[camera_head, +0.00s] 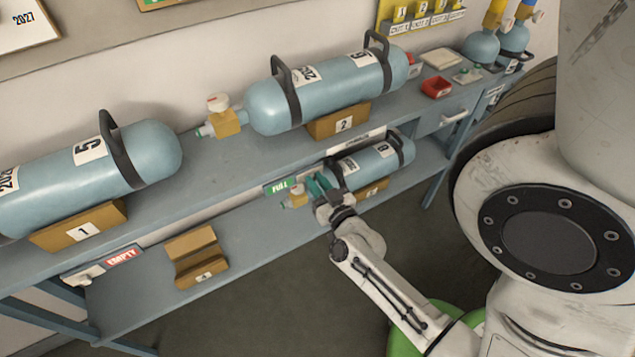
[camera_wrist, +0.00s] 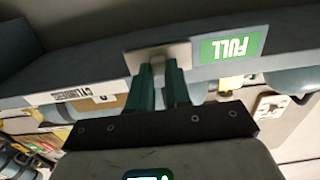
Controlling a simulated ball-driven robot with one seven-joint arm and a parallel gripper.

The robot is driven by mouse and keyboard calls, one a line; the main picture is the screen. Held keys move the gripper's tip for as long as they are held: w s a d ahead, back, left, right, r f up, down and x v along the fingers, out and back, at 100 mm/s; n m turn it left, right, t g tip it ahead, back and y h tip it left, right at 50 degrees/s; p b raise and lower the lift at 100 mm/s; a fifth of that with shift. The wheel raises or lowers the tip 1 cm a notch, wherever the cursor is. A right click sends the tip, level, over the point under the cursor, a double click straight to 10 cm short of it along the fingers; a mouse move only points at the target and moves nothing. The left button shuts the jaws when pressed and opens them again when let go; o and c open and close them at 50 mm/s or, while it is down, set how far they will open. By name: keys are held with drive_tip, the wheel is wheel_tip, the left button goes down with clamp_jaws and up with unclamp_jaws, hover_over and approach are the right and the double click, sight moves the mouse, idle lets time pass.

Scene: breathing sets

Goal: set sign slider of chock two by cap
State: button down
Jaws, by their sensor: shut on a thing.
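Chock two (camera_head: 325,127), a brown block labelled 2, holds a blue cylinder (camera_head: 325,85) on the upper shelf. Below it on the shelf's front edge is a sign with green FULL (camera_head: 280,186) showing. It also shows upside down in the wrist view (camera_wrist: 231,47). A grey slider plate (camera_wrist: 140,58) with a small knob sits beside the green FULL part. My gripper (camera_wrist: 158,70) has its green fingers shut on that knob. In the head view my gripper (camera_head: 318,185) is at the shelf edge, hiding most of the slider.
Chock one (camera_head: 82,228) bears another cylinder, with a sign showing red EMPTY (camera_head: 122,257) below. The lower shelf (camera_head: 130,305) holds an empty chock (camera_head: 195,258) and a smaller cylinder (camera_head: 380,160) close behind my gripper. A red tray (camera_head: 436,87) lies farther right.

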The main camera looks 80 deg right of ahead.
drive_tip(key=w+a+p, duration=0.2)
drive_tip(key=w, duration=0.1)
drive_tip(key=w+a+p, duration=0.3)
drive_tip(key=shift+w+a+r, duration=0.1)
drive_tip(key=shift+a, duration=0.05)
drive_tip(key=shift+w+a, duration=0.25)
drive_tip(key=c, duration=1.1)
unclamp_jaws()
drive_tip(key=shift+o, duration=0.3)
drive_tip(key=b+v, duration=0.1)
drive_tip(key=v, duration=0.9)
drive_tip(key=shift+s+a+b, duration=0.25)
drive_tip(key=shift+a+b, duration=0.05)
